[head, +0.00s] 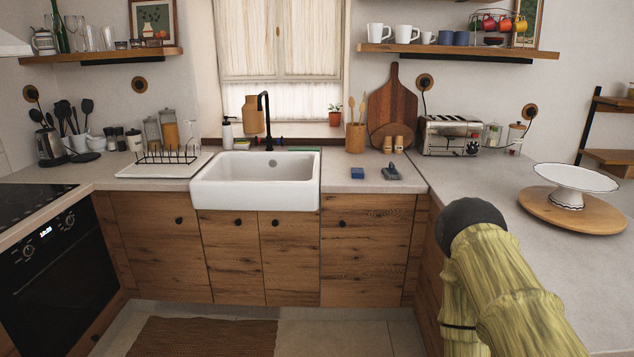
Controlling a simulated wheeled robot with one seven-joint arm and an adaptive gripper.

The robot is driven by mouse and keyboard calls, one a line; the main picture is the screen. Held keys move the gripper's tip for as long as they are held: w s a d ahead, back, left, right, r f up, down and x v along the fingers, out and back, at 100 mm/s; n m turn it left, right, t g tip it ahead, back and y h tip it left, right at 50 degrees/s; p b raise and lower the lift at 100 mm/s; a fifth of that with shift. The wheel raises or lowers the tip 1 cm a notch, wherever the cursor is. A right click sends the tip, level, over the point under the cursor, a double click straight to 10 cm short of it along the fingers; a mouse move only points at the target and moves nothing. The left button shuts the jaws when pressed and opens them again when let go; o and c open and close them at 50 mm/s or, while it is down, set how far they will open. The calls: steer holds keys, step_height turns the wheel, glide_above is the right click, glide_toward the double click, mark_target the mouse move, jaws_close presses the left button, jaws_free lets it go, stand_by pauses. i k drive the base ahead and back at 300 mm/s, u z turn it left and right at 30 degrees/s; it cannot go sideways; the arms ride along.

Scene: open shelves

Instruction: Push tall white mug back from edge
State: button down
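Two tall white mugs stand upright side by side at the left end of the right wall shelf (540,53). One is the left tall white mug (376,34) and the other is the right tall white mug (401,34). Both seem to be near the shelf's front, but the exact gap to the edge is too small to tell. A smaller white cup (427,38) stands to their right. My arm rises at the lower right, over the right counter, far below the shelf. No gripper fingers show, and nothing touches the mugs.
Blue cups (445,38) and a rack with red, orange and yellow cups (489,22) share the shelf. Below stand a tall wooden board (392,100) and a toaster (450,134). A white cake stand (572,182) is on the right counter. The air before the shelf is clear.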

mark_target(375, 30)
steer(key=u, duration=0.4)
steer(key=i, duration=1.65)
steer(key=z, duration=0.5)
steer(key=i, duration=1.4)
steer(key=z, duration=0.85)
